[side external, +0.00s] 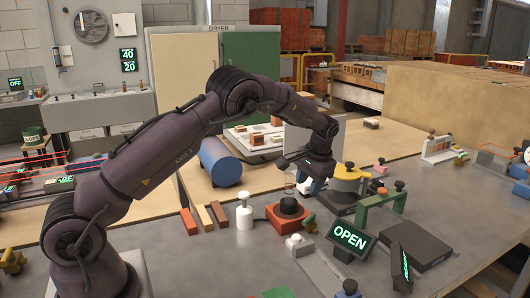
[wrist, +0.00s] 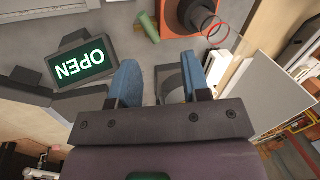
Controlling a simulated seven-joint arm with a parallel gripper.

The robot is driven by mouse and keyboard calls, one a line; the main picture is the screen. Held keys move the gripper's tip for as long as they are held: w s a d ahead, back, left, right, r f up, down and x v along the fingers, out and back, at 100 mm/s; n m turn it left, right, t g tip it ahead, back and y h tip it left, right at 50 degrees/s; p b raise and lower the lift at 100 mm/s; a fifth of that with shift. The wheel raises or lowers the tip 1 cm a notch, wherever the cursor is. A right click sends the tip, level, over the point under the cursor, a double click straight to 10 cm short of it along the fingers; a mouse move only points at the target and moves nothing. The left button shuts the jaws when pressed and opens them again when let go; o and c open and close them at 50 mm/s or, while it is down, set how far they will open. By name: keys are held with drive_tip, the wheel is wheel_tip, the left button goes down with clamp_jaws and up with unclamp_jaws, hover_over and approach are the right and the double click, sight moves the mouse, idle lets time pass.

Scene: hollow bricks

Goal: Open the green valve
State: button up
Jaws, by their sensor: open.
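No part is clearly marked as the green valve, and I cannot tell which green part it is. A green arch-shaped piece (side external: 372,207) with dark knobs stands right of my gripper in the side view. A small green cylinder (wrist: 148,27) lies beside the orange base in the wrist view; it also shows in the side view (side external: 310,224). A lit display (side external: 349,238) reads OPEN in green; it also shows in the wrist view (wrist: 80,62). My gripper (side external: 309,187) is open above the bench, its blue fingers (wrist: 160,72) apart, with a grey part visible between them.
A white knob (side external: 244,212), a yellow-topped fixture (side external: 348,172) and a dark flat box (side external: 415,240) are close by.

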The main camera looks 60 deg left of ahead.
drive_tip(key=s+d+r+m+t+y, duration=0.1)
drive_tip(key=s+d+r+m+t, duration=0.2)
drive_tip(key=s+r, duration=0.9)
drive_tip(key=s+m+t, duration=0.1)
drive_tip(key=s+m, duration=0.1)
drive_tip(key=shift+s+m+t+y, duration=0.15)
drive_tip(key=shift+m+t+y, duration=0.15)
drive_tip(key=shift+y, duration=0.1)
drive_tip(key=shift+r, duration=0.1)
